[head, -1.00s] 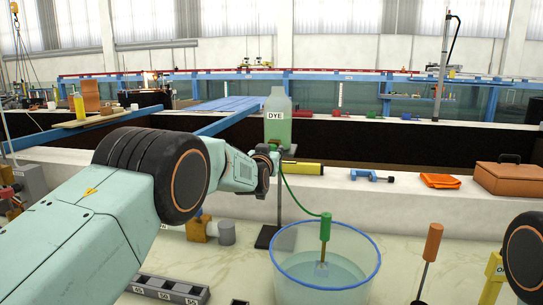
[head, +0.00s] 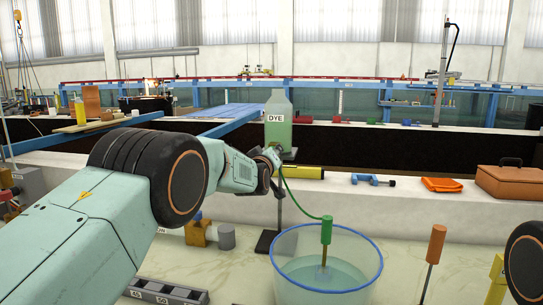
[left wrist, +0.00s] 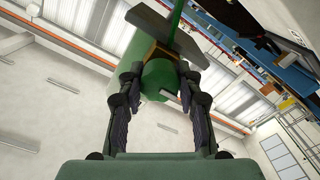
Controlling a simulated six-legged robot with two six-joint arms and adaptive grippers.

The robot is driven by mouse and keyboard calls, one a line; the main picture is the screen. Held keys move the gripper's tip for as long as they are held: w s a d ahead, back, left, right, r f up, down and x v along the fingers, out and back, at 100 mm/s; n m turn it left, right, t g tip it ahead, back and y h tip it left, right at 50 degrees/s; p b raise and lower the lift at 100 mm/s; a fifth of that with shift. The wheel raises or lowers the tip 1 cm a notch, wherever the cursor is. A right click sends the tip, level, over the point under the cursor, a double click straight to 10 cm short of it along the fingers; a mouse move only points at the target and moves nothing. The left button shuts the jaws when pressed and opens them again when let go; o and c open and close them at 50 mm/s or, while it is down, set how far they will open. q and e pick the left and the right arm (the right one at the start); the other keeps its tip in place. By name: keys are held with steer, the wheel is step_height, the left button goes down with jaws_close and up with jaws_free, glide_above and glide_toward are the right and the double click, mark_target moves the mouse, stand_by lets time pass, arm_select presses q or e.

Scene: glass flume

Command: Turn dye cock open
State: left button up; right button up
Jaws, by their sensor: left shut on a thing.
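The green bottle labelled DYE (head: 278,122) stands on a stand behind the basin. A thin green tube runs from below it to a green-handled probe (head: 326,230) in the clear basin (head: 320,290) with a blue rim. My left gripper (head: 274,157) is at the bottle's underside, shut on the dye cock, which the fingers mostly hide. In the left wrist view, the two fingers (left wrist: 160,105) close in below the green bottle (left wrist: 130,60) and a grey plate (left wrist: 165,30). The cock's handle angle cannot be told. My right gripper is out of view.
A yellow cylinder (head: 305,172), a blue clamp (head: 372,180), an orange cloth (head: 442,185) and a brown case (head: 510,181) lie along the ledge. An orange-handled tool (head: 436,245) stands right of the basin. A brass valve (head: 199,232) sits left of the stand.

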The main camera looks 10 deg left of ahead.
arm_select(q)
steer(key=shift+f, duration=0.55)
steer(key=o, duration=0.7)
steer(key=shift+s, duration=0.1)
steer(key=o, duration=0.5)
steer(key=shift+s+r, duration=0.1)
steer(key=shift+r, duration=0.3)
steer(key=shift+c, duration=0.2)
steer(key=s, duration=1.1)
steer(key=shift+s, duration=0.4)
